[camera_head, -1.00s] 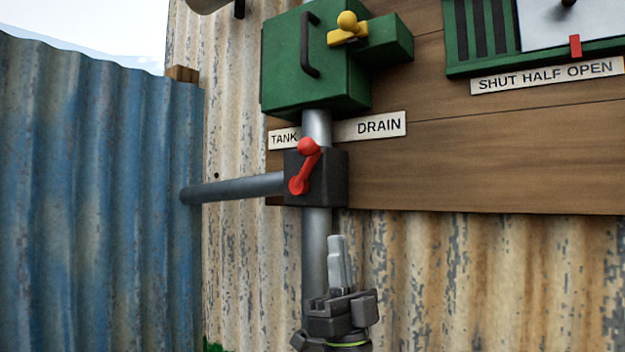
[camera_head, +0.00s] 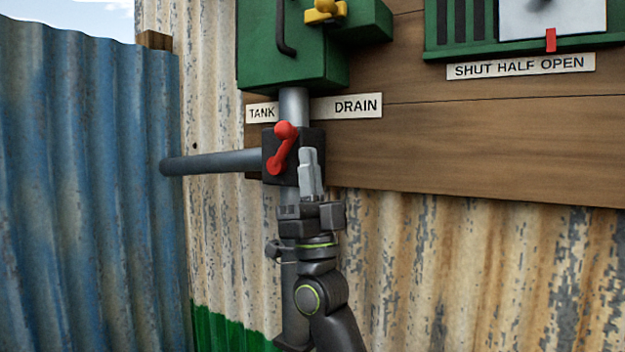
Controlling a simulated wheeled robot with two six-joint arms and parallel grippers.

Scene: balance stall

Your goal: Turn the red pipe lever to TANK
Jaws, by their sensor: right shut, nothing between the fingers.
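The red pipe lever (camera_head: 281,148) sits on the front of a dark valve block (camera_head: 308,140) on the grey pipe. Its knob end points up and slightly right, between the TANK sign (camera_head: 262,113) on the left and the DRAIN sign (camera_head: 346,107) on the right. My right gripper (camera_head: 308,154) points up with its fingers shut and empty. Its fingertips are just right of the lever, in front of the block's lower right part. I cannot tell whether they touch the lever or block. My left gripper is not in view.
A green box (camera_head: 292,60) with a black handle and a yellow lever (camera_head: 325,12) is above. A side pipe (camera_head: 215,162) runs left toward a blue corrugated panel (camera_head: 90,190). A SHUT HALF OPEN sign (camera_head: 520,66) is at upper right.

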